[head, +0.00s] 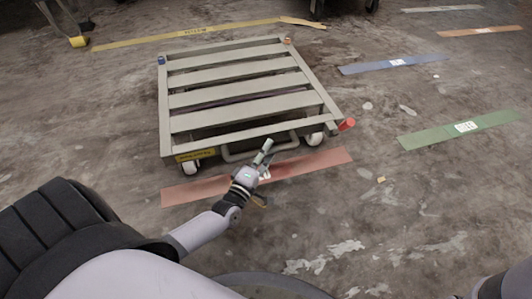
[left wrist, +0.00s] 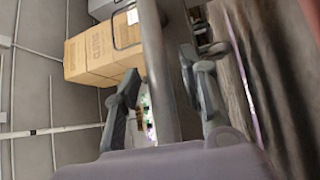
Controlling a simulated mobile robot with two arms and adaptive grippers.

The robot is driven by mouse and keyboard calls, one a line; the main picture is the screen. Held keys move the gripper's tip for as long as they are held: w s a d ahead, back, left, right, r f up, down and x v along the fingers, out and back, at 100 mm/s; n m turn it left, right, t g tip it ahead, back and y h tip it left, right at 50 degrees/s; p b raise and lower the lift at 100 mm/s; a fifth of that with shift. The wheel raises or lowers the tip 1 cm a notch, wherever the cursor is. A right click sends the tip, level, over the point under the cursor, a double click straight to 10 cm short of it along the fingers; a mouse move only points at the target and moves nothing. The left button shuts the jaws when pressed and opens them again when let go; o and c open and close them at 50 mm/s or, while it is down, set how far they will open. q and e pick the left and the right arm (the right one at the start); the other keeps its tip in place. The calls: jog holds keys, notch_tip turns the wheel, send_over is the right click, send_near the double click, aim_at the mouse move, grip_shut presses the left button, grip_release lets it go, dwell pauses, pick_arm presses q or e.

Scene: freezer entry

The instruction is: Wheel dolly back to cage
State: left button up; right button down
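The dolly (head: 240,72) is a low, pale grey slatted frame on casters, standing empty on the floor in the head view. A bent grey tube handle (head: 237,156) is at its near side. My left gripper (head: 264,150) is at this near side, by the handle. In the left wrist view the fingers of my left gripper (left wrist: 163,85) stand apart, with a grey bar (left wrist: 162,60) running between them. A gap shows beside the left finger; whether the right finger touches the bar is unclear. My right gripper is out of view. I cannot identify the cage.
A red floor strip (head: 310,162) lies under and before the dolly's near edge. Yellow (head: 180,36), blue (head: 385,65) and green (head: 460,130) strips mark the concrete floor. Wheels (head: 317,9) show at the top edge. Cardboard boxes (left wrist: 103,50) show in the wrist view.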

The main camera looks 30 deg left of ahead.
pick_arm(q)
jog(key=shift+c, duration=0.2)
grip_shut()
dwell(0.6)
